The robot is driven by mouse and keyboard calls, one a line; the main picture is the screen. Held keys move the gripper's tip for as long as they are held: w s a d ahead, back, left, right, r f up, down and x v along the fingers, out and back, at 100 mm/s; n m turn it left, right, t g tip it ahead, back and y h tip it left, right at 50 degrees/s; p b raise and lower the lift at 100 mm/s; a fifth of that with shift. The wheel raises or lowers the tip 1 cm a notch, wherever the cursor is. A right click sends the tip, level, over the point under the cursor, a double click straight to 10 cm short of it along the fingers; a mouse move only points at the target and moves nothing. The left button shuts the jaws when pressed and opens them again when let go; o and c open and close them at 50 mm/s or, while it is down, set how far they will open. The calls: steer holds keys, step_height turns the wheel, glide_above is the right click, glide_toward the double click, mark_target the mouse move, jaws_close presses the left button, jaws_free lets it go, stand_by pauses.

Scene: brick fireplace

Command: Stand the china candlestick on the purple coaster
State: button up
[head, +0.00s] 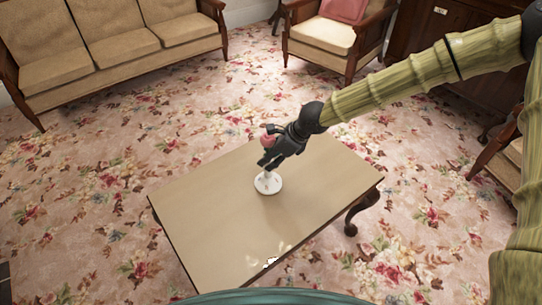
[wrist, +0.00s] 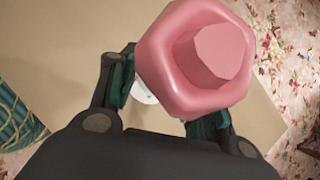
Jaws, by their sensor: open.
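The candlestick has a pink faceted top (wrist: 228,45) with a stub in it, large and close in the wrist view. Its round white base (head: 268,183) shows on the low table (head: 215,205) in the head view, and a sliver of white shows under the pink top in the wrist view (wrist: 144,92). The candlestick looks upright. My gripper (head: 269,161) is open and low over the base, its fingers at either side of the candlestick. The pink top hides part of the fingers, so I cannot tell whether they touch it. I see no purple coaster in either view.
A small white patch (head: 270,264), object or glare, lies near the table's front edge. The rest of the tabletop looks clear. A sofa (head: 110,50) and an armchair (head: 325,37) stand beyond on floral carpet (head: 90,150).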

steer(key=p+v, duration=0.2)
steer(key=v, duration=1)
steer(key=shift+p, duration=0.3)
